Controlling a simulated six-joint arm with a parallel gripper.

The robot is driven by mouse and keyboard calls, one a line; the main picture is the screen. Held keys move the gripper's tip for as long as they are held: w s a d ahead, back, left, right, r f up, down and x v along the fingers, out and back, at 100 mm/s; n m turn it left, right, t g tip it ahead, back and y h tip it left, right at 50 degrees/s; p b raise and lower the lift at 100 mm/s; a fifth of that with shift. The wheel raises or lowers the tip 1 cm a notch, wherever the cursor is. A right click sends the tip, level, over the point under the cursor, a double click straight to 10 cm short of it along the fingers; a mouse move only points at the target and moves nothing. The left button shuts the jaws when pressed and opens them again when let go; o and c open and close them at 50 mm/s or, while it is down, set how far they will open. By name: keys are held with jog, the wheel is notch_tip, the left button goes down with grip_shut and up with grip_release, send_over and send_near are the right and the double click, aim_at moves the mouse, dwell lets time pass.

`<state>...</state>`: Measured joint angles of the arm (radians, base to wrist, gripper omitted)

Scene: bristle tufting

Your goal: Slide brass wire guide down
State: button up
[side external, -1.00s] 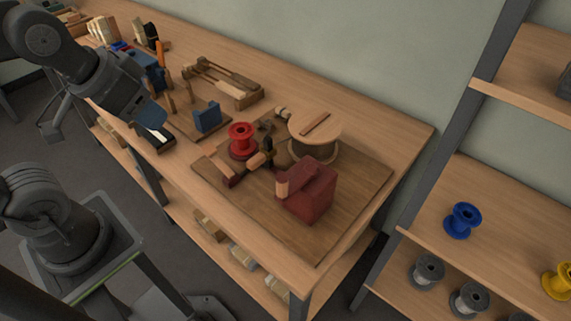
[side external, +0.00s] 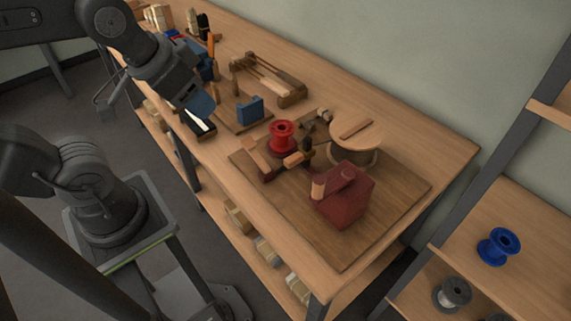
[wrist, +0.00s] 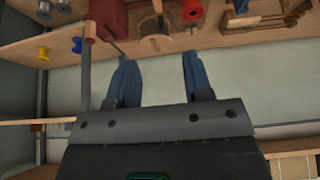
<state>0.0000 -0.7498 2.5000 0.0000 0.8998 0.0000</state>
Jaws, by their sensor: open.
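My gripper (wrist: 160,80) is open and empty in the wrist view, with its two blue fingers apart. In the side view its blue fingertips (side external: 201,106) are over the front edge of the bench, left of the wooden work board (side external: 395,197). On that board stand a red spool (side external: 282,138), a dark red block (side external: 345,195) and a round wooden drum with a disc top (side external: 358,134). Small wooden and dark parts (side external: 300,155) sit between them. I cannot pick out the brass wire guide for certain; the parts are too small.
A blue block (side external: 250,108) on a smaller board and a wooden frame (side external: 270,80) stand left of the work board. Tools and blocks crowd the bench's far left. A shelf at right holds a blue spool (side external: 498,246) and a grey spool (side external: 452,293).

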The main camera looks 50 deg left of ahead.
jog(key=shift+o, duration=0.3)
jog(key=w+f, duration=0.4)
jog(key=w, duration=0.4)
jog(key=shift+w+d+f+g, duration=0.15)
jog(key=shift+d+f+g, duration=0.1)
jog(key=shift+f+g, duration=0.15)
send_near(294, 157)
jog(key=x, duration=0.9)
jog(key=shift+f, duration=0.15)
jog(key=shift+c, duration=0.3)
grip_shut()
